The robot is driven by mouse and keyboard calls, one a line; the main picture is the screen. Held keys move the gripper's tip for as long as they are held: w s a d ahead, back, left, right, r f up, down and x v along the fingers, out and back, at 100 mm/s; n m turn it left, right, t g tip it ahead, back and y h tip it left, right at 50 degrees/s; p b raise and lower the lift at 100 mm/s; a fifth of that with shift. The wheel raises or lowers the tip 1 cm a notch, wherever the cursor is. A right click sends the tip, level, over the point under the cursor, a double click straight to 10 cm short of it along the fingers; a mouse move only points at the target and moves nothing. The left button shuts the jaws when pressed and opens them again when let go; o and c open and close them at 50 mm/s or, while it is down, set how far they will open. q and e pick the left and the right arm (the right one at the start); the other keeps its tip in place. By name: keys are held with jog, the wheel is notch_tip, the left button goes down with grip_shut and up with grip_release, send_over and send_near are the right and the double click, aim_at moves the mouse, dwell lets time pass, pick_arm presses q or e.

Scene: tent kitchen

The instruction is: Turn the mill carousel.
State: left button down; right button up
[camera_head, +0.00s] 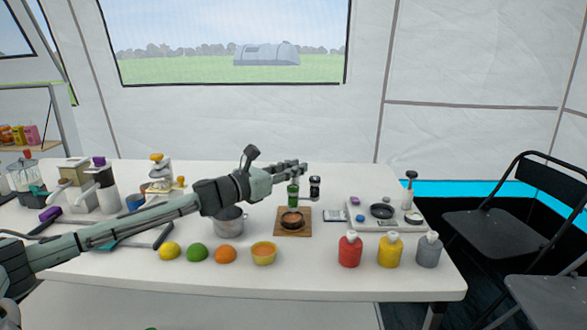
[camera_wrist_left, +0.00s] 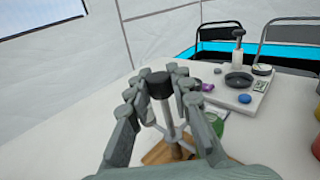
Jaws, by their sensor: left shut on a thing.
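The mill carousel stands on the table near the back, partly hidden behind my left gripper. A green mill (camera_head: 293,194) and a dark mill (camera_head: 315,188) show below and beside the fingers. In the left wrist view the carousel has a grey upright post with a black knob (camera_wrist_left: 159,85) on top, and a green part (camera_wrist_left: 216,123) shows behind the right finger. My left gripper (camera_head: 291,168) reaches in from the left over the carousel. Its fingers (camera_wrist_left: 158,92) are closed around the top of the post, one on each side. My right gripper is out of view.
Red (camera_head: 349,250), yellow and grey bottles stand right. A tray (camera_head: 362,222) holds a black pan.

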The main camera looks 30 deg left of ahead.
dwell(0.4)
pick_arm(q)
jog(key=c, duration=1.3)
grip_release()
jog(key=shift+w, duration=0.1)
jog(key=shift+s+a+f, duration=0.1)
jog(key=shift+s+a, duration=0.05)
jog(key=shift+s, duration=0.5)
jog(key=shift+v, duration=5.4)
